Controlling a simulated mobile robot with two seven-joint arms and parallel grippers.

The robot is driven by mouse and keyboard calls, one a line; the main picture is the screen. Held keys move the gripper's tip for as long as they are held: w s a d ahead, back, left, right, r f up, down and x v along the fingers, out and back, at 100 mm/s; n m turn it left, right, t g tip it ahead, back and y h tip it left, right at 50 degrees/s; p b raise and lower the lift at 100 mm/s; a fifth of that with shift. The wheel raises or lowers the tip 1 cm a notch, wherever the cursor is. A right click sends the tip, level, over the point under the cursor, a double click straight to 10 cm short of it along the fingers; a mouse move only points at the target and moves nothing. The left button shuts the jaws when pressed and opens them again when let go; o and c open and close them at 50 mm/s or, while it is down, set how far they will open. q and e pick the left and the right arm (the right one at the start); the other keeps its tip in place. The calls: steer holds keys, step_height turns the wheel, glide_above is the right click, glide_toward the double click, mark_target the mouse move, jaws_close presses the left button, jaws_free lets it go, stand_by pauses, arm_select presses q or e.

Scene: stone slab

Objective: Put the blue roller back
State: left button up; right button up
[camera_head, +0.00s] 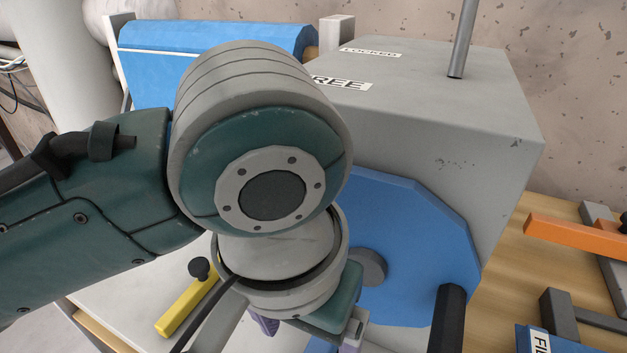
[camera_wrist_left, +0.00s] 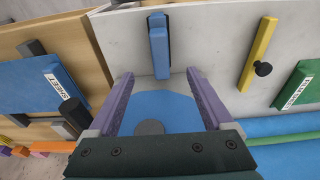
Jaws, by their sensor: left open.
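A long blue roller-like body (camera_head: 205,40) lies at the back left in the head view, behind my arm, with a pale end plate at its left. Whether it is the task's roller I cannot tell. A large blue disc (camera_head: 425,240) with a grey hub and a black crank handle (camera_head: 447,318) stands against the front of a grey housing (camera_head: 470,120). My left gripper (camera_wrist_left: 158,78) is open, its purple fingers apart with the blue disc (camera_wrist_left: 180,107) seen between and beyond them. In the head view my wrist hides most of the gripper. My right gripper is not in view.
A metal lever (camera_head: 462,40) rises from the housing, near labels LOCKED and FREE. A yellow bar with a black knob (camera_head: 188,305) is on the pale board (camera_wrist_left: 215,60), beside a blue bar (camera_wrist_left: 159,45). An orange bar (camera_head: 575,232) lies at right on the wooden surface (camera_head: 520,270).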

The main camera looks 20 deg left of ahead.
arm_select(q)
steer(key=s+a+m+t, duration=0.1)
steer(key=s+a, duration=0.8)
steer(key=s, duration=0.1)
steer(key=shift+s+a+r+m+t, duration=0.15)
steer(key=shift+s+r+m+t, duration=0.15)
steer(key=shift+r+t, duration=0.1)
